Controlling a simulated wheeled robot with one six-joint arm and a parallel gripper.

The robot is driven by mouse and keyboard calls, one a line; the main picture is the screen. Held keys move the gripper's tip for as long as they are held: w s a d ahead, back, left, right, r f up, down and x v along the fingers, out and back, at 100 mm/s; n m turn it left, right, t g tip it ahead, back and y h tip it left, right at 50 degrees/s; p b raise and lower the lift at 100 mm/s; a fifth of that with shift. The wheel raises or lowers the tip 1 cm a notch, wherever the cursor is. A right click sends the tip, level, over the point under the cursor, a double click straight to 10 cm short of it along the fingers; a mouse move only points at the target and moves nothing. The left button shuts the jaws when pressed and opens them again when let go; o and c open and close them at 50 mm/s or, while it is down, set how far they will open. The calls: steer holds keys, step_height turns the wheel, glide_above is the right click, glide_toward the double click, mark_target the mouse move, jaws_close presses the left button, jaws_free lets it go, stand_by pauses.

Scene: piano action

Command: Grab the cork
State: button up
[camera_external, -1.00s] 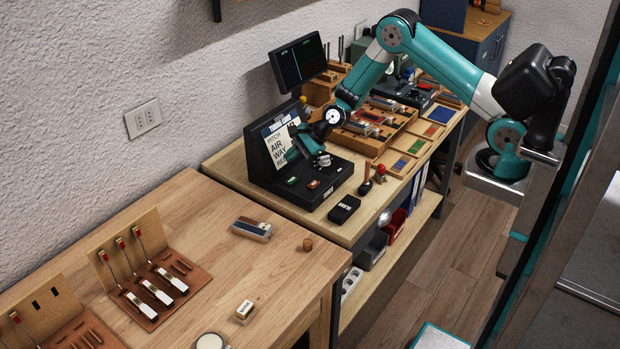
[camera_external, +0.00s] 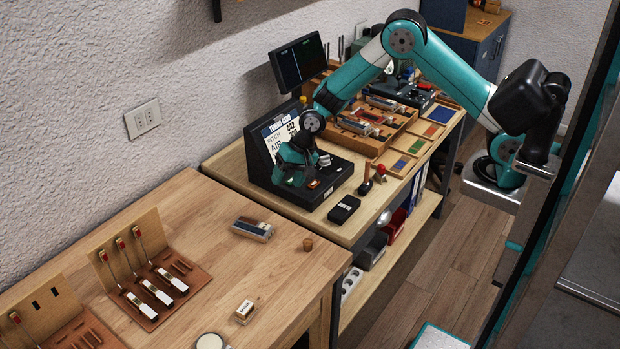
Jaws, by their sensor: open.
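The cork (camera_external: 307,244) is a small brown cylinder standing near the right edge of the front wooden table. My gripper (camera_external: 324,160) is above the black tuning console on the farther bench, beyond and well apart from the cork. It looks small here, and its fingers appear open with nothing seen between them. Nothing covers the cork.
A grey-and-brown block (camera_external: 252,229) lies left of the cork. A small white-topped box (camera_external: 245,310) is nearer. The black console (camera_external: 335,178) and a black box (camera_external: 344,209) sit on the farther bench. The wood around the cork is clear.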

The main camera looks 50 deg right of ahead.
steer(key=s+a+r+n+g+h+b, duration=0.1)
steer(key=s+a+r+n+g+h, duration=0.1)
steer(key=s+a+n, duration=0.5)
steer(key=n+h+p, duration=0.2)
steer(key=n, duration=0.4)
glide_above(308, 241)
steer(key=shift+g, duration=0.3)
step_height(308, 241, down, 9)
steer(key=shift+r, duration=0.2)
steer(key=shift+a+f+p, duration=0.1)
steer(key=shift+f+p, duration=1.1)
steer(key=shift+f, duration=1.5)
steer(key=c, duration=1)
